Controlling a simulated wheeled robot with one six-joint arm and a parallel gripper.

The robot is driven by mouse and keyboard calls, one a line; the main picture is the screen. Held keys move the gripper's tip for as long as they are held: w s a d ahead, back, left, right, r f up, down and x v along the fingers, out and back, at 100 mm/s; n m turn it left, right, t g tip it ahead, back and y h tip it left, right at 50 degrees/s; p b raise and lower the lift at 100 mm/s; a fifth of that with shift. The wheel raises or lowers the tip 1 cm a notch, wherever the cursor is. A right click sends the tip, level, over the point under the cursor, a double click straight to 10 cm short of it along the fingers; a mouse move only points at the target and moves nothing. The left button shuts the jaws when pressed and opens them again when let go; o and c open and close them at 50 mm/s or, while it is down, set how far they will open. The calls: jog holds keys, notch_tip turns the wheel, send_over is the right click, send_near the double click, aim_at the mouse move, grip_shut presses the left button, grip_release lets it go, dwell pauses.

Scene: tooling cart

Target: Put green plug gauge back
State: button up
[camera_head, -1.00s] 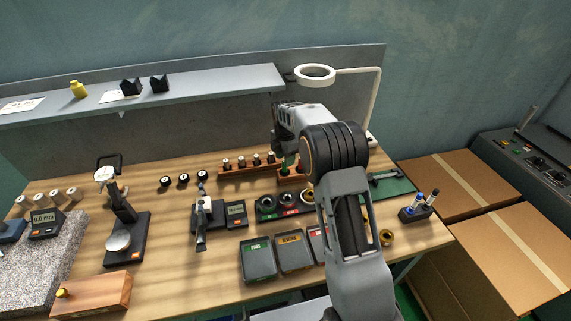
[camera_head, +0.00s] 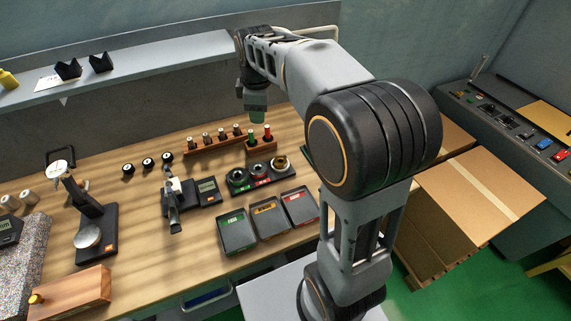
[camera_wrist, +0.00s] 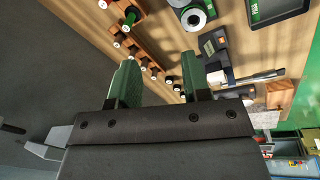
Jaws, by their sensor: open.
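The green plug gauge (camera_head: 252,139) stands upright in a short wooden rack (camera_head: 262,149), beside the red plug gauge (camera_head: 267,134). In the wrist view the green plug gauge (camera_wrist: 129,18) shows near the top edge, beyond my fingers. My gripper (camera_head: 254,116) is above the rack at the back of the bench, apart from the gauge. In the wrist view its two green fingers (camera_wrist: 160,78) are spread with nothing between them.
A longer wooden rack (camera_head: 213,145) with several dark plugs stands to the left. Ring gauges sit in a black holder (camera_head: 238,187) in front. Three labelled trays (camera_head: 237,247) lie nearer. The grey shelf (camera_head: 160,57) is behind on the left.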

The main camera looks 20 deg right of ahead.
jog(key=s+f+m+t, duration=0.2)
jog(key=s+f+m, duration=0.2)
jog(key=s+m, duration=0.9)
jog(key=s, duration=0.5)
jog(key=shift+s+d+f+t, duration=0.15)
jog(key=shift+s+t, duration=0.15)
jog(key=shift+s, duration=0.05)
